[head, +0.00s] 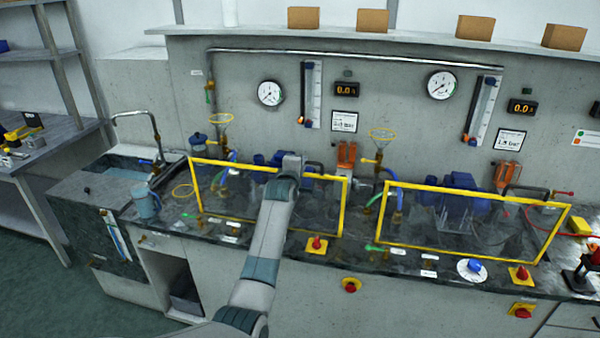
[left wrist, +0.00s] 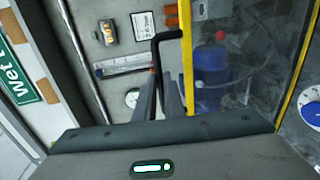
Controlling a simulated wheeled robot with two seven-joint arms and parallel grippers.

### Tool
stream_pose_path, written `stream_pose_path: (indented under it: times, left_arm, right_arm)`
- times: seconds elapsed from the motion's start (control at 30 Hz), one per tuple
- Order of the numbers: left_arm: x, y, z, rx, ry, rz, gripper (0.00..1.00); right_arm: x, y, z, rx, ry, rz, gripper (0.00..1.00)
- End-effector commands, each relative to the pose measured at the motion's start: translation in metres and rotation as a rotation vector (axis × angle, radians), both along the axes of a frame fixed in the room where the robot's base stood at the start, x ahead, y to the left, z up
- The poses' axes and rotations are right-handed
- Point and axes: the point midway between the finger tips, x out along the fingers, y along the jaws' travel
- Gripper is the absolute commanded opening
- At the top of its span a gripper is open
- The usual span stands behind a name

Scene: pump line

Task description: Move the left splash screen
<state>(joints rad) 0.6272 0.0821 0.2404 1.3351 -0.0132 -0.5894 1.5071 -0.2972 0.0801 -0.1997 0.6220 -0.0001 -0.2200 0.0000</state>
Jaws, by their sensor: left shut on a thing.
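The left splash screen (head: 345,205) is a clear panel in a yellow frame. It stands upright at the front of the left half of the bench. My left gripper (head: 293,164) is at the top edge of this screen, right of its middle. In the left wrist view, my left gripper's fingers (left wrist: 161,95) are shut on the screen's black handle, beside its yellow top bar (left wrist: 187,60). The fingertips are hard to make out in the head view. The right splash screen (head: 470,252) stands apart, further right. My right gripper is not in view.
Behind the screens are blue pumps (head: 462,182), a left funnel (head: 220,121) and a right funnel (head: 382,134). A red knob on a yellow base (head: 316,245) sits before the left screen. A sink (head: 120,168) and a jug (head: 146,203) are at left.

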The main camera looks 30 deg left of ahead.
Motion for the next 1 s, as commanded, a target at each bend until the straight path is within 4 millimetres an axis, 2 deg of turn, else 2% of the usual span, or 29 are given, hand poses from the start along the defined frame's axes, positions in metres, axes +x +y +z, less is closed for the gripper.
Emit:
stream_pose_path:
  times: [0.03,0.1,0.5,0.53,0.6,1.0]
  left_arm:
    - [0.0001,0.0005,0.0085,0.000,-0.002,0.001,0.00]
    - [0.0000,0.0008,0.0116,0.000,-0.002,0.001,0.00]
    - [0.0003,0.0015,0.0156,0.003,-0.006,0.002,0.00]
    - [0.0004,0.0015,0.0158,0.003,-0.007,0.002,0.16]
    - [0.0003,0.0014,0.0156,0.002,-0.007,0.002,0.27]
    - [-0.0016,0.0000,0.0122,0.001,-0.002,0.001,0.27]
  right_arm:
    - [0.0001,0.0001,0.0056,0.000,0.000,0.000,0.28]
    - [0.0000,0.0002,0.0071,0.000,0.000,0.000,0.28]
    - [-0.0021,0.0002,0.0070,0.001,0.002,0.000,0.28]
    - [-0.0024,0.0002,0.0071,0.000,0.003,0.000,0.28]
    - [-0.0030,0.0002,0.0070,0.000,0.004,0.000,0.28]
    - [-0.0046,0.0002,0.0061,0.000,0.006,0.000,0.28]
